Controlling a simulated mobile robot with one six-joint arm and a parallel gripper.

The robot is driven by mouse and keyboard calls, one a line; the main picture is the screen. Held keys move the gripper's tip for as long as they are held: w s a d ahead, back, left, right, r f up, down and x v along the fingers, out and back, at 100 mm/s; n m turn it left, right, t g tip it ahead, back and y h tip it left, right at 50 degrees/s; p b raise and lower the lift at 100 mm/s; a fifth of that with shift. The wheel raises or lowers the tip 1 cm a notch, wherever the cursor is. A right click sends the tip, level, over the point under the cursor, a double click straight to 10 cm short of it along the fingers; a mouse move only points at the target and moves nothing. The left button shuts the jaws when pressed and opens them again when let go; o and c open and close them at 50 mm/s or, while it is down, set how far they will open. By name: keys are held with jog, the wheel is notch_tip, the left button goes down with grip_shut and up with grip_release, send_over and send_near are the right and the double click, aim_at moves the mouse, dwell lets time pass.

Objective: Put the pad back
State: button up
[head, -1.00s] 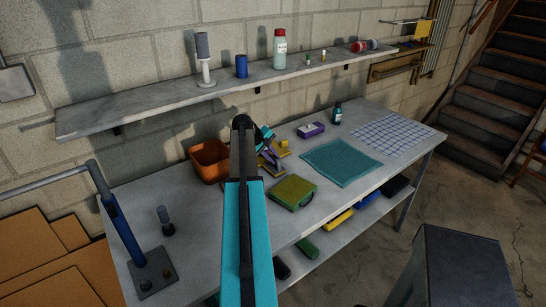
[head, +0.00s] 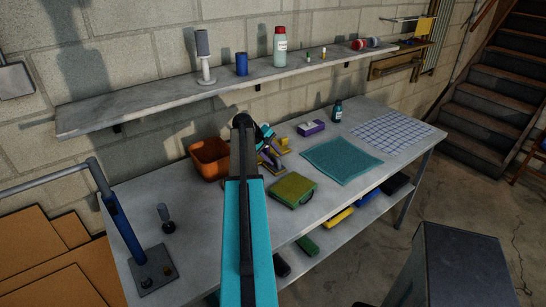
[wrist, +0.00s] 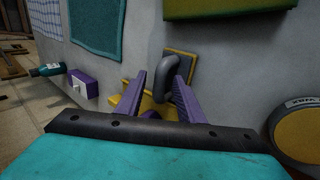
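My gripper (head: 269,152) is low over the bench, beside the orange bin. In the wrist view its two purple fingers (wrist: 162,98) are apart, on either side of a grey loop handle (wrist: 158,72). A gap shows between the left finger and the handle; contact at the right finger is unclear. A yellow block (head: 283,142) lies just beyond the fingers. A green box with an olive top (head: 293,190) stands nearer the bench front.
The orange bin (head: 210,160) is close on the left. A teal cloth (head: 342,161), a purple box (head: 311,127) and a dark teal bottle (head: 337,111) lie to the right. A blue post (head: 122,230) stands at left. A loaded shelf (head: 150,101) runs above the bench.

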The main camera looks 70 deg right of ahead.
jog(key=shift+r, duration=0.15)
jog(key=b+v, duration=0.3)
jog(key=v, duration=0.9)
dwell(0.7)
